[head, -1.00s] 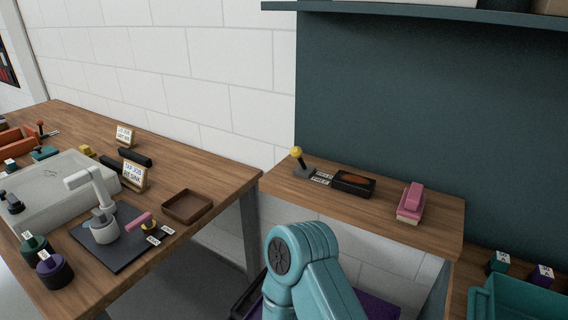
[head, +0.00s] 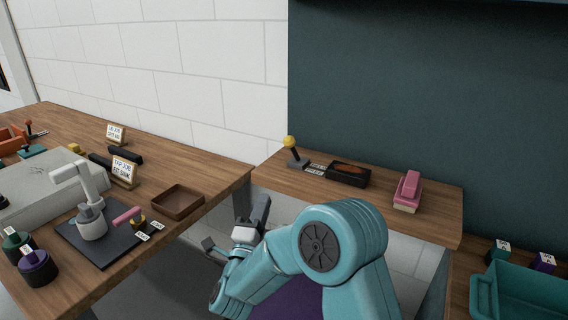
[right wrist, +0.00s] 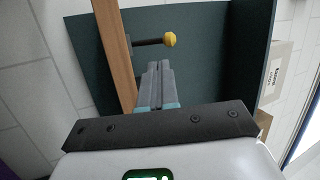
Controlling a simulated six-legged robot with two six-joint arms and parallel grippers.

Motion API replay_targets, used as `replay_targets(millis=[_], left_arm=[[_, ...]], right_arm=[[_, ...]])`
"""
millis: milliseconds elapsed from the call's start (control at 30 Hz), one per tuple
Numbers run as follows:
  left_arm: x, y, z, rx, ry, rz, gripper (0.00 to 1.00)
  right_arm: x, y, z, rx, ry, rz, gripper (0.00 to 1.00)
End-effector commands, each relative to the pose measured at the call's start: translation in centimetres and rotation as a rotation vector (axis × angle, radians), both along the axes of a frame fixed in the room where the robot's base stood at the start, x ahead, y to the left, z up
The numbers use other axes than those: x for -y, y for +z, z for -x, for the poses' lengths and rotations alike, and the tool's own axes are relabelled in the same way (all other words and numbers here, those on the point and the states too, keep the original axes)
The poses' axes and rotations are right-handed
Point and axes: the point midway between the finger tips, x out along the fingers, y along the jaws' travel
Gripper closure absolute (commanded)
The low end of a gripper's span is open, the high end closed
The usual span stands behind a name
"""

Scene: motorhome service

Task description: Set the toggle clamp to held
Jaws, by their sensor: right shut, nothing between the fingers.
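The lever with a yellow ball knob (head: 290,143), which I take to be the toggle clamp, stands on a grey base at the left end of the wooden shelf. Its stick leans slightly left in the head view. Two small labels (head: 316,168) lie beside its base; their words are too small to read. My right gripper (head: 263,202) is below and left of the lever, in front of the shelf edge. In the right wrist view the shut, empty fingers (right wrist: 159,68) point towards the yellow knob (right wrist: 170,40), apart from it. My left gripper is not in view.
A black tray (head: 348,182) and a pink-topped block (head: 408,188) stand right of the lever. The left bench holds a brown tray (head: 178,214), a grey tap, a pink-handled lever (head: 129,216) and signs. A teal bin (head: 520,297) is at lower right.

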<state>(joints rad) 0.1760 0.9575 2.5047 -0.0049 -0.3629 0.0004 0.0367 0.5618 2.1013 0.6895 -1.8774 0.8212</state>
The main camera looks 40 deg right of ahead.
Motion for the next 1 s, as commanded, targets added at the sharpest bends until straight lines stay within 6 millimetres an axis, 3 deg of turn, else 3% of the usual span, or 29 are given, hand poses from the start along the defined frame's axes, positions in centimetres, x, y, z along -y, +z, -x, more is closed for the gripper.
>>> replay_targets(millis=[100, 567, 1000], left_arm=[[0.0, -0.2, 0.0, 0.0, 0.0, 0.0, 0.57], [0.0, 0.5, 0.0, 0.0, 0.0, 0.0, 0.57], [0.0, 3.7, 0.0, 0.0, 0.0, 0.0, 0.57]], right_arm=[[0.4, 1.3, 0.9, 0.069, -0.04, 0.007, 1.0], [1.3, 2.0, 0.5, 0.072, -0.043, 0.008, 1.0], [8.6, 5.7, -3.3, 0.07, -0.044, 0.011, 1.0]])
